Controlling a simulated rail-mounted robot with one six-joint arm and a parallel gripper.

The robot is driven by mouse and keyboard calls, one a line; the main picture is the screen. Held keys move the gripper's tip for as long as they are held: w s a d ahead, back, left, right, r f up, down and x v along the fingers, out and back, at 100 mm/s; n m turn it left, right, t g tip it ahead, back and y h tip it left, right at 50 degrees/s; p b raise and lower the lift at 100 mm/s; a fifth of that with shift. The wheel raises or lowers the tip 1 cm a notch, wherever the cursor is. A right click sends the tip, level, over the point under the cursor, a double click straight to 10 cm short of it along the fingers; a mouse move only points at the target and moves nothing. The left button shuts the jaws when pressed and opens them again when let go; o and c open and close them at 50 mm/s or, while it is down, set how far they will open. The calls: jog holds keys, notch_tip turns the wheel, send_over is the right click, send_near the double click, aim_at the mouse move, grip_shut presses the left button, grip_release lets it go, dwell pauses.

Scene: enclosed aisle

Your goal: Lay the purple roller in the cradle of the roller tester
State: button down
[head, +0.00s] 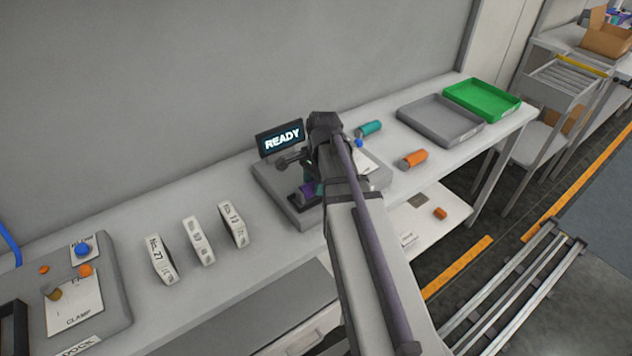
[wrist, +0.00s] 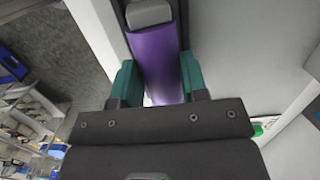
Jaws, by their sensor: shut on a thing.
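The roller tester (head: 298,216) is a grey unit on the bench with a display (head: 282,141) reading READY. My gripper (head: 314,188) is over the middle of the tester. Its teal fingers close on both sides of the purple roller (head: 307,190). In the wrist view, the purple roller (wrist: 156,58) lies lengthwise between the fingers, with a grey block at its far end. My arm hides much of the tester, including most of the cradle. I cannot tell whether the roller touches the cradle or is just above it.
A teal roller (head: 369,129) and an orange roller (head: 413,159) lie right of the tester. A grey tray (head: 440,120) and a green tray (head: 482,99) stand farther right. Several white numbered blocks (head: 198,241) and a clamp board (head: 110,290) are at left.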

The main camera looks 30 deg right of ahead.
jog(key=shift+f, duration=0.4)
jog(key=c, duration=0.6)
grip_release()
jog(key=shift+o, duration=0.2)
jog(key=r+p, duration=0.3)
jog(key=d+r+p, duration=0.1)
jog(key=r+p, duration=0.2)
jog(key=r, duration=0.1)
jog(key=r+p, duration=0.3)
jog(key=p, duration=0.1)
jog(key=shift+d+r, duration=0.2)
jog(key=shift+r, duration=0.2)
